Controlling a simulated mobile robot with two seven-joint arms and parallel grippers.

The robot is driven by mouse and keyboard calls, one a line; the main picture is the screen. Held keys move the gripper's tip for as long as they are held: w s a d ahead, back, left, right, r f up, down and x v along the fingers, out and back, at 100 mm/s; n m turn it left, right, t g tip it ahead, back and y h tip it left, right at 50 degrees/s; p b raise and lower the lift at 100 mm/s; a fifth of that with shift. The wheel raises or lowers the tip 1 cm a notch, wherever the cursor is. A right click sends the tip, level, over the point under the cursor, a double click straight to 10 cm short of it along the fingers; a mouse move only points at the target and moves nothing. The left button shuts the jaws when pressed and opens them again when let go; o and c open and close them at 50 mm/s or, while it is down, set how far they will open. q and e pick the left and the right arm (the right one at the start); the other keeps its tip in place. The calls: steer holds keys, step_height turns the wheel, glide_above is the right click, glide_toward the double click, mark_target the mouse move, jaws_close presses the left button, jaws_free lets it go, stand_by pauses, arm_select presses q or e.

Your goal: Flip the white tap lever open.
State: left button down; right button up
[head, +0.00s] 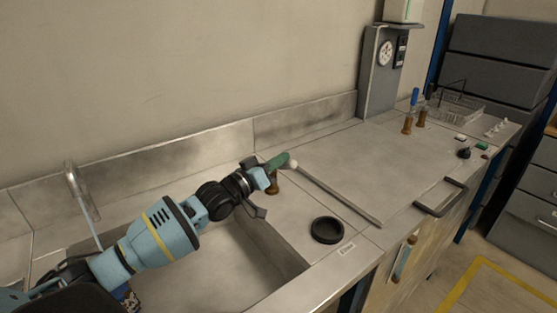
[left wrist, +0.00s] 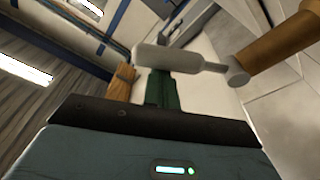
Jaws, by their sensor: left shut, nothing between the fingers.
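The tap is a short brass-brown post (head: 272,188) on the steel bench beside the sink's far right corner. Its white lever (head: 293,165) shows in the head view only as a pale rounded tip beyond my fingers. In the left wrist view the lever (left wrist: 180,58) is a flat paddle with a narrow neck, joined to the brass body (left wrist: 280,50). My left gripper (head: 279,161) has green fingers, is shut and empty, and is at the lever. In the left wrist view the green fingers (left wrist: 162,92) overlap the paddle; I cannot tell whether they touch. My right gripper is out of view.
A sink basin (head: 205,270) lies below my left arm, with a spout (head: 80,190) at left. A black round dish (head: 327,231) is on the bench right of the sink. Blue-handled taps (head: 407,122) and a wire basket (head: 458,106) stand farther right. The bench between is mostly clear.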

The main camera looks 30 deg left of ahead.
arm_select(q)
steer(key=shift+s+f, duration=0.1)
steer(key=shift+s, duration=0.05)
steer(key=v, duration=0.7)
steer(key=shift+s, duration=0.25)
steer(key=shift+a, duration=0.1)
stand_by(0.5)
